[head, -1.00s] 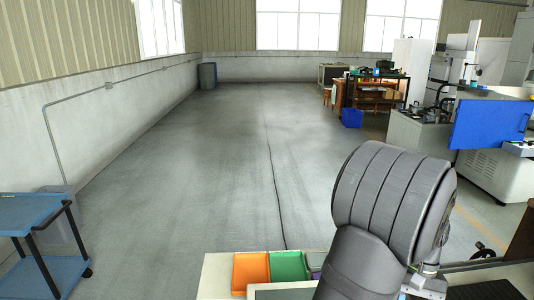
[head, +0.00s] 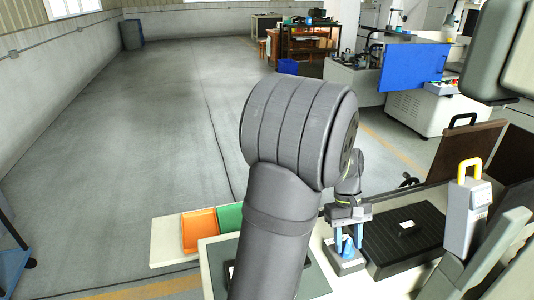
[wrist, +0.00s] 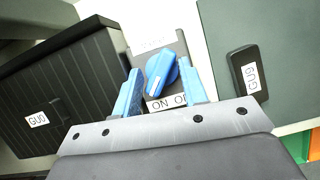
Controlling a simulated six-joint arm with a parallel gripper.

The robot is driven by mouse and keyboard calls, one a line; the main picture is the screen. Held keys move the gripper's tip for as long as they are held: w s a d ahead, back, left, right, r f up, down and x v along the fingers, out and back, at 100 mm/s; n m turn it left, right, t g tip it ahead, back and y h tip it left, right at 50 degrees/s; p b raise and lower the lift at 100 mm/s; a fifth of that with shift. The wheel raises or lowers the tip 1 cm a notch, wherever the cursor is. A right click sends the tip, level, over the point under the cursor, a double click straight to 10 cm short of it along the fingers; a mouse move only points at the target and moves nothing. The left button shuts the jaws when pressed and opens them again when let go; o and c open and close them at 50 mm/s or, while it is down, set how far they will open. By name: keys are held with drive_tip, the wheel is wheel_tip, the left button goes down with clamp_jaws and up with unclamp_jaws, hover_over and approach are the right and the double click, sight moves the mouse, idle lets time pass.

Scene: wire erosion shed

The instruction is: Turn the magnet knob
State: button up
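The magnet knob (wrist: 160,73) is blue with a white pointer line. It sits on a grey base (wrist: 180,48) with a white label reading "ON" and a partly hidden second word. In the head view, the grey base (head: 346,267) stands on the bench, right of my arm. My gripper (wrist: 158,68) is open, with its blue fingers on either side of the knob in the wrist view. Gaps show between the fingers and the knob. In the head view my gripper (head: 346,244) points down over the base, and the knob is hard to tell from the blue fingers.
A black ribbed plate (head: 380,252) lies right of the knob base. A grey block with a yellow handle (head: 464,215) stands farther right. Orange (head: 199,231) and green (head: 230,218) bins are at left. A small black labelled piece (wrist: 247,73) lies beside the knob base.

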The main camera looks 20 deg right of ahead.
sight(349, 245)
wheel_tip(349, 245, up, 17)
drive_tip(key=m+t, duration=0.5)
drive_tip(key=m, duration=0.2)
drive_tip(key=f, duration=1.7)
drive_tip(key=shift+s, duration=0.3)
drive_tip(key=shift+c, duration=0.2)
